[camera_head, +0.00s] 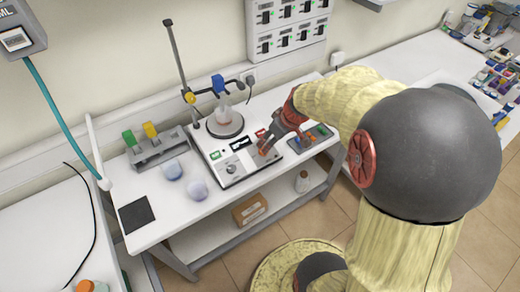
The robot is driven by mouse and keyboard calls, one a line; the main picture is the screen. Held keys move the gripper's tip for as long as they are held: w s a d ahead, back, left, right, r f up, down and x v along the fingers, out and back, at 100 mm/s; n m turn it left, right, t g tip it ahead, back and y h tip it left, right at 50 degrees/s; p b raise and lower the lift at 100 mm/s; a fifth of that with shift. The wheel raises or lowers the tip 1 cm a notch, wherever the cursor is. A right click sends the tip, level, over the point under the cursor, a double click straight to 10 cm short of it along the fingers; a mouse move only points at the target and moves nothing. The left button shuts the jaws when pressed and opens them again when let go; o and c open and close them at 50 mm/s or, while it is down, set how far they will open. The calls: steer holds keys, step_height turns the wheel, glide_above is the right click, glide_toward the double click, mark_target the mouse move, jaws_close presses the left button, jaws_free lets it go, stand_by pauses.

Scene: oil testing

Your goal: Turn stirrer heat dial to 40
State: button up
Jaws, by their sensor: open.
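The stirrer (207,146) is a white box with a sloped front panel on the white table. My gripper (263,150) reaches in from the right over the right side of the front panel. It is open, its fingers pointing down at the panel. The gripper hides the panel's right side, so a dial there and its setting cannot be made out. Whether the fingers touch anything is unclear.
A stand rod (180,60) with a blue and yellow clamp rises behind the stirrer. A small tray (310,138) lies right. A black mat (136,214) is front left.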

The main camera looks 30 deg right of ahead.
steer(key=b+x, duration=0.1)
steer(key=x, duration=0.7)
steer(key=shift+r, duration=0.1)
steer(key=shift+c, duration=1.2)
steer(key=c, duration=0.9)
